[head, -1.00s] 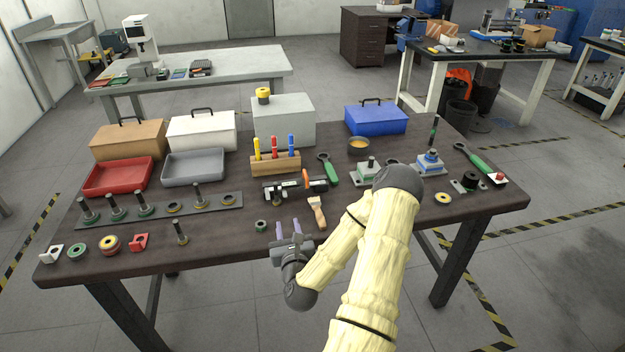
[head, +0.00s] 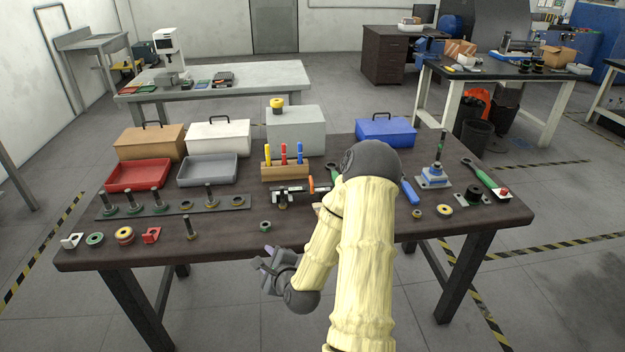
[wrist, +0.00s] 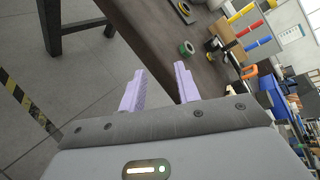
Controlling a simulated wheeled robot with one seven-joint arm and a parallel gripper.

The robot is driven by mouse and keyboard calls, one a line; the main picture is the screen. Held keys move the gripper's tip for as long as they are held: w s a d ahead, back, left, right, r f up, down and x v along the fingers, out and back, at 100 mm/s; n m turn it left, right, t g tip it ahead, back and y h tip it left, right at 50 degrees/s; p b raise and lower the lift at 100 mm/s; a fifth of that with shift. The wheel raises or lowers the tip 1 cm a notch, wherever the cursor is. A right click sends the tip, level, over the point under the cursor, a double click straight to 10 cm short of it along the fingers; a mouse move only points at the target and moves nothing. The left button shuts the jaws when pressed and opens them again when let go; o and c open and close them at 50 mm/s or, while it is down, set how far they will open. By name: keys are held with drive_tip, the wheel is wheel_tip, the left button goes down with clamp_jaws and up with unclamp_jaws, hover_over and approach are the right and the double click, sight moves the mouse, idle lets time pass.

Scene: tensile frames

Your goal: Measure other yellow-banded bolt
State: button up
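One dark bolt (head: 190,228) stands upright near the table's front left, its base yellowish. Another upright bolt (head: 209,196) stands in the dark rack strip (head: 222,207) between two yellow-ringed holders; its own band is too small to be sure of. Three bolts with green bases (head: 132,203) stand at the rack's left. A caliper-like gauge (head: 300,190) lies mid-table, with a small yellowish part at its left end that I cannot identify. My gripper (head: 266,262) is beside the table's front edge, apart from the bolts. Its lilac fingers (wrist: 160,80) are spread and empty.
A green ring (head: 265,226) lies near the front edge; it also shows in the wrist view (wrist: 186,47). Red (head: 138,175) and grey (head: 207,170) trays and a screwdriver block (head: 285,171) stand behind. A blue-based fixture (head: 434,177) stands right. My arm hides part of the table.

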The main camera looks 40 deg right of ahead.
drive_tip(key=s+a+r+n+g+y, duration=0.25)
drive_tip(key=a+n+g, duration=0.25)
drive_tip(key=a+n, duration=0.65)
drive_tip(key=s+a+r+n+g, duration=0.2)
drive_tip(key=s+r+n+g, duration=0.1)
drive_tip(key=s+n, duration=0.3)
drive_tip(key=s+a+r+n+g, duration=0.2)
drive_tip(key=s+r+n, duration=0.3)
drive_tip(key=s+n, duration=0.2)
drive_tip(key=n, duration=0.2)
drive_tip(key=shift+s+n+g, duration=0.2)
drive_tip(key=shift+n+g, duration=0.15)
drive_tip(key=shift+g, duration=0.05)
